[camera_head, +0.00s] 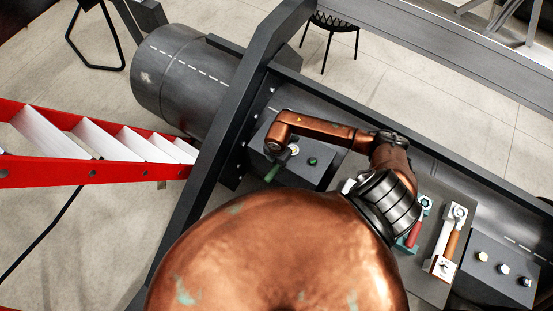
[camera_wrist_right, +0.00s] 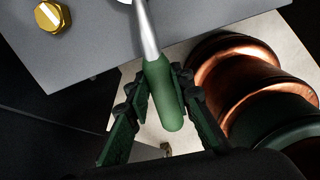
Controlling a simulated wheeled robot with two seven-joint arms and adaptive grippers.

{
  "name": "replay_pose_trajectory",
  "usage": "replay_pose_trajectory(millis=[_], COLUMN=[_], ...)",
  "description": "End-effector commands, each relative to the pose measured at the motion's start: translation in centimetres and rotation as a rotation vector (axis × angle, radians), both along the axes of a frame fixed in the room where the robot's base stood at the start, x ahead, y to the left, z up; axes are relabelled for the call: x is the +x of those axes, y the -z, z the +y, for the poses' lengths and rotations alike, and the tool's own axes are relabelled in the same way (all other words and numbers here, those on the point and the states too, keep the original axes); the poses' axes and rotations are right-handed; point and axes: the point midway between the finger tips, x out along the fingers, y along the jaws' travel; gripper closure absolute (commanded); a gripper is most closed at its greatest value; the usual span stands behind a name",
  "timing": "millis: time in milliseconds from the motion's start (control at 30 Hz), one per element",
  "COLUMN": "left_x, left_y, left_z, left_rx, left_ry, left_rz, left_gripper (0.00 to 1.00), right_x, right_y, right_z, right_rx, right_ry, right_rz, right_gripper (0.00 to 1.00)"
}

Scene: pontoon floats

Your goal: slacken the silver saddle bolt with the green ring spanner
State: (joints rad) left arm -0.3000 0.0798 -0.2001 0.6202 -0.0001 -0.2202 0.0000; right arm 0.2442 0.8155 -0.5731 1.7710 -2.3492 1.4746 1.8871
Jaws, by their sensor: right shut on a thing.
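My right gripper (camera_head: 279,163) is shut on the handle of the green ring spanner (camera_head: 272,173), above the left end of a grey block (camera_head: 327,167). In the right wrist view, both fingers of the gripper (camera_wrist_right: 165,92) press on the green spanner handle (camera_wrist_right: 165,98). The spanner's silver shaft runs up to the top edge, where its ring end is mostly cut off. A pale bolt head (camera_head: 294,150) shows beside the gripper in the head view. I cannot tell whether it is the silver saddle bolt or whether the ring is around it. My left gripper is out of view.
A green bolt (camera_head: 312,161) and a gold bolt (camera_wrist_right: 48,16) stand on the block. Red-handled (camera_head: 413,233) and orange-handled (camera_head: 451,243) tools lie in holders to the right. Another block (camera_head: 495,280) carries several bolts. A red ladder (camera_head: 90,172) stands left.

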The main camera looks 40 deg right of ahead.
Motion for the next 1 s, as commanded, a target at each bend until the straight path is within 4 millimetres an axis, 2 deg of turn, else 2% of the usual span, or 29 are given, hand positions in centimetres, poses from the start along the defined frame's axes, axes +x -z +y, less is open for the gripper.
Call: replay_pose_trajectory(millis=[1000], left_x=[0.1], left_y=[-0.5], left_z=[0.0], left_rx=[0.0], left_ry=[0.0], left_rz=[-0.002], left_gripper=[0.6], right_x=[-1.4], right_y=[0.0], right_z=[-0.6], right_rx=[-0.002], right_ry=[-0.13], right_rz=[0.001], right_gripper=[1.0])
